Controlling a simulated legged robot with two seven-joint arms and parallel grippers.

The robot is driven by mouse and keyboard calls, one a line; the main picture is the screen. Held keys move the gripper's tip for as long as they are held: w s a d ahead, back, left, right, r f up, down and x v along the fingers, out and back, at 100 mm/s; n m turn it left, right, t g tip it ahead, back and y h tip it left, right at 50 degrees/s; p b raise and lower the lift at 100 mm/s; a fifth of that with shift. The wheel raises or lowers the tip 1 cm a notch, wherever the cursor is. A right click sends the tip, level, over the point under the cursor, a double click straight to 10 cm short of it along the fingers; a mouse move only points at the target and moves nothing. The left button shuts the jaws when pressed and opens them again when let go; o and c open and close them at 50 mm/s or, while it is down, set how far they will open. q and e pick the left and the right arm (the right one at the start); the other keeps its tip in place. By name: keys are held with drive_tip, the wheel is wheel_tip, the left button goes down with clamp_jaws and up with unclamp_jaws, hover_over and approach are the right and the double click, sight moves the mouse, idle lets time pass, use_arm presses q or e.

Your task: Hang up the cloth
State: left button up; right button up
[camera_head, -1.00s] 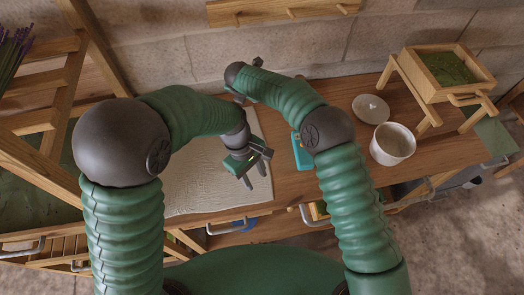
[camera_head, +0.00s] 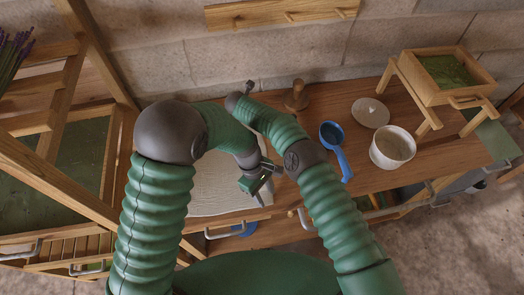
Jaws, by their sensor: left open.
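A pale, finely wrinkled cloth (camera_head: 214,197) lies flat on the wooden bench, partly hidden behind my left arm. My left gripper (camera_head: 264,192) is open and empty over the right side of the cloth, pointing down; I cannot tell if it touches it. My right gripper (camera_head: 250,88) is near the back of the bench, mostly hidden behind its own arm, so its jaws cannot be made out. A wooden rail with pegs (camera_head: 282,13) is fixed on the block wall at the top, with nothing hanging on it.
A blue scoop (camera_head: 341,160), a white pot (camera_head: 392,147), its lid (camera_head: 370,112) and a wooden knobbed tool (camera_head: 295,97) stand on the bench. A wooden stand with a herb tray (camera_head: 447,70) is at right. A wooden rack (camera_head: 70,150) stands at left.

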use_arm(q)
drive_tip(key=shift+a+f, duration=0.1)
use_arm(e)
drive_tip(key=shift+a+f, duration=0.1)
use_arm(q)
drive_tip(key=shift+a, duration=0.2)
drive_tip(key=c, duration=0.3)
use_arm(e)
drive_tip(key=shift+a, duration=0.15)
drive_tip(key=c, duration=0.3)
use_arm(q)
drive_tip(key=shift+d, duration=0.1)
clamp_jaws()
use_arm(e)
clamp_jaws()
